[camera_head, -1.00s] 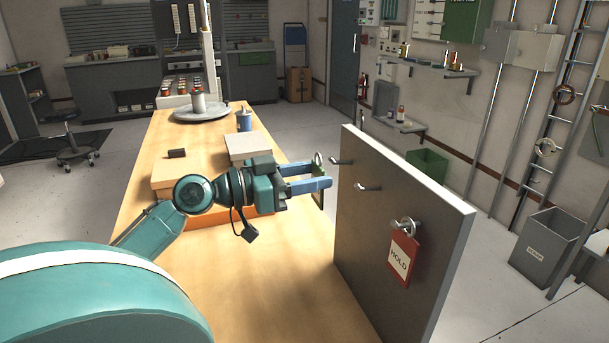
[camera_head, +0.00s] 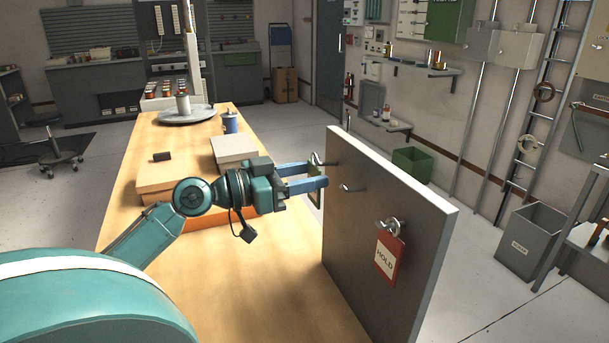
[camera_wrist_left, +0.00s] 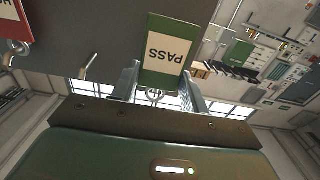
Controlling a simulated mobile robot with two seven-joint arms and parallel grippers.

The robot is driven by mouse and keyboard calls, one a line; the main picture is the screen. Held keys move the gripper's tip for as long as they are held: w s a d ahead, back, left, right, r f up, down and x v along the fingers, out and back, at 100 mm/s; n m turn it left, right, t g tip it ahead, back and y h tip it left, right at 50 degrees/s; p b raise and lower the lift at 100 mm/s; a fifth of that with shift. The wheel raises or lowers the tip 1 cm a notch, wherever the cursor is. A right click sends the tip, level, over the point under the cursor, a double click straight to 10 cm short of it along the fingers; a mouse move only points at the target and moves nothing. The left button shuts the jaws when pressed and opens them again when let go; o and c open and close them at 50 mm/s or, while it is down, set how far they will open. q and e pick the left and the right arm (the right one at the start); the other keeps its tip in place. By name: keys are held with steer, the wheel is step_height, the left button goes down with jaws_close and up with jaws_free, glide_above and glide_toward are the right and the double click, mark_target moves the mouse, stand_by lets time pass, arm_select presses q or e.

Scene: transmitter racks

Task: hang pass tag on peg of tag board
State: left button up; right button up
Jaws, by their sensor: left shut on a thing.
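The tag board (camera_head: 390,225) is a grey upright panel on the table. Its far peg (camera_head: 328,164) and middle peg (camera_head: 353,188) stick out towards my arm. My left gripper (camera_head: 322,176) is shut on the green and white pass tag (camera_head: 314,190), which its fingers mostly hide in the head view. In the left wrist view the pass tag (camera_wrist_left: 166,52) shows its word, with its metal ring (camera_wrist_left: 154,95) between the fingers. In the head view the ring overlaps the far peg; I cannot tell if it is around it. My right gripper is out of view.
A red HOLD tag (camera_head: 387,257) hangs on the board's near peg. Behind my arm on the wooden table (camera_head: 270,265) are a pale box (camera_head: 234,150), a blue cup (camera_head: 229,122) and a grey round tray (camera_head: 200,114). The near table top is clear.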

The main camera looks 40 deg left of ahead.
arm_select(q)
steer(key=shift+f, duration=0.15)
steer(key=shift+w+d+f+b, duration=0.2)
steer(key=shift+w+f+b, duration=0.15)
steer(key=shift+b, duration=0.15)
steer(key=shift+w+d+f, duration=0.1)
steer(key=shift+w, duration=0.1)
stand_by(0.3)
steer(key=shift+w+d, duration=0.15)
steer(key=shift+w, duration=0.2)
steer(key=shift+w, duration=0.1)
steer(key=shift+d+f, duration=0.1)
steer(key=shift+f, duration=0.05)
stand_by(0.3)
steer(key=o, duration=1)
steer(key=shift+o, duration=0.2)
